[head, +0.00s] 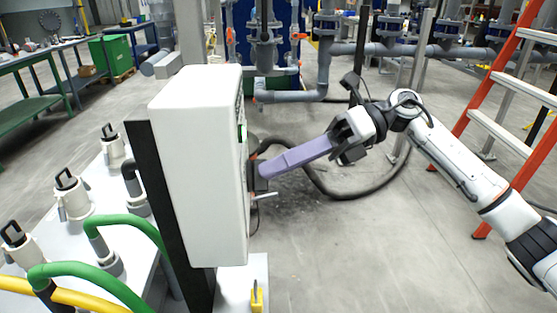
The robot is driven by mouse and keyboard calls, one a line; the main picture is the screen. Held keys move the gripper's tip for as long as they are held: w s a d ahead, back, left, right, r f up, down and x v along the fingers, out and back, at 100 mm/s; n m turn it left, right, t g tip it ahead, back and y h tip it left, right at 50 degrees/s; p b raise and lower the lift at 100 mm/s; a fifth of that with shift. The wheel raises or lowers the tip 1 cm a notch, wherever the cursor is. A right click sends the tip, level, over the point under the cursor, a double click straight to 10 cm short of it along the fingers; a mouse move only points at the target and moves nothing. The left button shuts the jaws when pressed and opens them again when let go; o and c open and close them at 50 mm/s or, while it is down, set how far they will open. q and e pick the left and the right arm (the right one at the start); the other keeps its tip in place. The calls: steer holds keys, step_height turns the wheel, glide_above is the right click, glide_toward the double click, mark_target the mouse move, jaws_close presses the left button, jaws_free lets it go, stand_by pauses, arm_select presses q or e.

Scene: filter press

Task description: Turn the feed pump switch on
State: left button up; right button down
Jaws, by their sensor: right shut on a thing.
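A white control cabinet (205,165) stands on a dark post at centre, its front turned away to the right, so most of its panel is hidden. A dark switch-like part (256,178) sticks out of that front side; whether it is the feed pump switch, and its position, I cannot tell. My right gripper (338,145) is right of the cabinet, shut on a long lavender bar (297,157). The bar's far end is at the dark part; touching or joined, I cannot tell. My left gripper is not in view.
A small light lever (264,196) sticks out below the dark part. A black hose (352,193) lies on the floor behind. An orange ladder (497,110) stands at right. Green and yellow hoses (125,222) run at the lower left. The floor right of the cabinet is open.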

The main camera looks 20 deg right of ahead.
stand_by(0.5)
steer(key=c, duration=1.7)
jaws_free()
steer(key=b+v, duration=0.1)
steer(key=v, duration=0.9)
steer(key=shift+d, duration=0.2)
